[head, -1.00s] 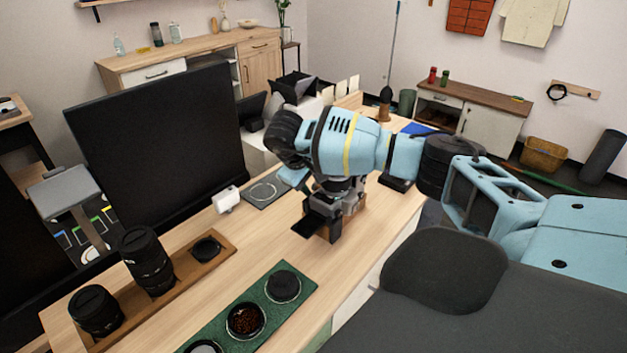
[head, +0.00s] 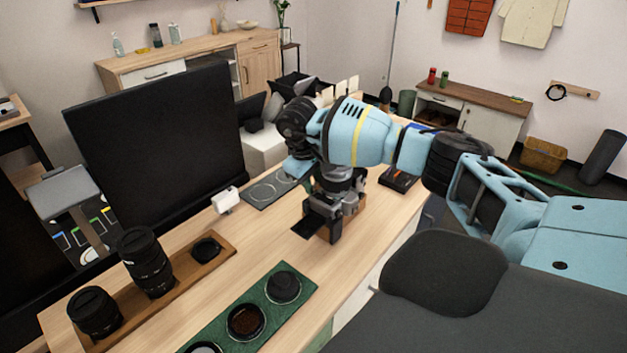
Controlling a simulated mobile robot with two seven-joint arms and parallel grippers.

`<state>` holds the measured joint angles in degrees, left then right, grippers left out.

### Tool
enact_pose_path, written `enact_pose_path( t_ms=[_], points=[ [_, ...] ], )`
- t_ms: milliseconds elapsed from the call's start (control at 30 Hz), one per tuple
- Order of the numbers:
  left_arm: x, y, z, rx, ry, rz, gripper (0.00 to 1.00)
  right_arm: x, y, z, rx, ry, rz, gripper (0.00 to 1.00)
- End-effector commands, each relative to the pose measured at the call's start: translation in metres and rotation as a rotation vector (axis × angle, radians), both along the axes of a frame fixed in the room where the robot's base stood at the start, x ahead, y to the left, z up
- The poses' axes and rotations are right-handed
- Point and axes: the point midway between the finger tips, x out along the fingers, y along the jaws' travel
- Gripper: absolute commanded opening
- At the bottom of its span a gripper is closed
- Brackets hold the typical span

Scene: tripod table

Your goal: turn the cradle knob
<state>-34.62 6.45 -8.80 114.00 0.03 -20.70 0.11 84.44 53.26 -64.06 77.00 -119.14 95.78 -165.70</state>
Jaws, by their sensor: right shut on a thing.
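My right gripper (head: 337,200) comes down on top of the cradle from above. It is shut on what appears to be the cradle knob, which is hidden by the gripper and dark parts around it. My left gripper is not in view.
A large black monitor (head: 155,145) stands at the left of the table (head: 215,285). A wooden tray (head: 190,275) holds lenses. A green tray (head: 305,290) with round pieces lies at the front. A grey mat (head: 262,194) lies behind the cradle, and a dark box (head: 398,180) to its right.

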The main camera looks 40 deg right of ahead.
Motion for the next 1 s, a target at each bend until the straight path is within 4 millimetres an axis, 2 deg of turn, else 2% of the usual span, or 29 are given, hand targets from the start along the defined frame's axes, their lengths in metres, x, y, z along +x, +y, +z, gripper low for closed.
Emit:
enact_pose_path(
  t_ms=[433, 1000],
  points=[
    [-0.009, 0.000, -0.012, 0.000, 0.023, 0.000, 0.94, 0.000, -0.004, -0.002, 0.180, 0.017, -0.001, 0.07],
    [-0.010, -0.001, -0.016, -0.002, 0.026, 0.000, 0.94, 0.000, -0.004, -0.004, 0.213, 0.023, -0.001, 0.07]
  ],
)
